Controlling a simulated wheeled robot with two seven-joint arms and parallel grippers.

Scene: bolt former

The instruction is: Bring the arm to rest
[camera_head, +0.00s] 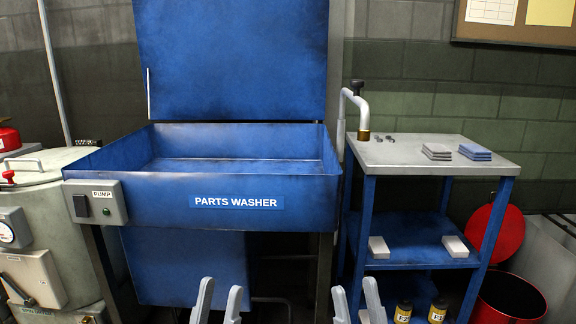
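My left gripper (221,288) shows at the bottom edge in front of the blue parts washer (150,200). Its two grey fingers point up and stand apart, with nothing between them. My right gripper (355,288) shows at the bottom edge, to the right of it, near the left side of the shelf cart (440,170). Its two fingers also stand apart and empty. Both grippers are apart from each other. The rest of both arms is out of view.
The washer's lid (235,60) stands open over an empty-looking basin. A curved spout pipe (358,105) stands at its right. The cart holds cloths (475,152), small boxes and bottles (437,310). A red open bin (510,295) stands right; a grey tank (50,190) stands left.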

